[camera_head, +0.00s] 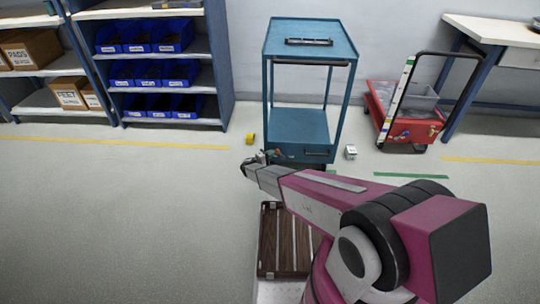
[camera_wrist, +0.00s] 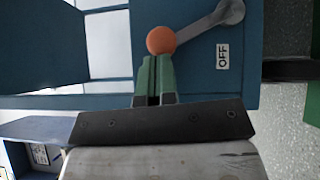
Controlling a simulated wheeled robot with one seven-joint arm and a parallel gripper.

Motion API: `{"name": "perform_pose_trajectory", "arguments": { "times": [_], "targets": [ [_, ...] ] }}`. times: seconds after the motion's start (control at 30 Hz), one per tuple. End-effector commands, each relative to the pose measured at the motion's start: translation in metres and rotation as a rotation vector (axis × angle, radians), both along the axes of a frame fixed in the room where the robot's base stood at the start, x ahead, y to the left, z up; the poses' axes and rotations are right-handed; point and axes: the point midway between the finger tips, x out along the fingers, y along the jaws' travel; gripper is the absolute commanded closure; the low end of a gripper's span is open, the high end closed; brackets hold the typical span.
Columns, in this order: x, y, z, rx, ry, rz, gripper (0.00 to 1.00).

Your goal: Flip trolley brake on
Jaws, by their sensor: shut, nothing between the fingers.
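The blue trolley (camera_head: 300,125) stands against the back wall, with a dark handle near its top and a lower front panel. In the wrist view, its blue panel (camera_wrist: 215,85) carries a grey metal brake lever (camera_wrist: 208,24) with an orange ball knob (camera_wrist: 161,40). An "OFF" label (camera_wrist: 222,55) sits beside the lever and reads sideways. My gripper (camera_head: 250,165) is at the lower left of the trolley front. Its green fingers (camera_wrist: 153,62) are shut and empty, with their tips right at the knob; I cannot tell whether they touch it. No "ON" label shows.
A red cart (camera_head: 410,130) with a grey bin stands to the right, beside a workbench (camera_head: 500,30). A shelf with blue bins (camera_head: 150,73) stands left. A yellow item (camera_head: 250,139) and a small white box (camera_head: 350,152) lie on the floor near the trolley. The left floor is clear.

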Motion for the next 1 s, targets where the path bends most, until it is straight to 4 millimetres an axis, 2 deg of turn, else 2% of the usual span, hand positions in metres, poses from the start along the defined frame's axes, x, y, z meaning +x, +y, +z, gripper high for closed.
{"name": "perform_pose_trajectory", "arguments": {
  "times": [0.27,0.6,1.0],
  "targets": [
    [-0.003,-0.018,0.016,0.187,-0.006,-0.001,1.0],
    [-0.004,-0.05,0.029,0.511,-0.018,-0.002,1.0],
    [-0.004,-0.082,0.029,0.825,-0.029,-0.002,1.0]
  ]
}}
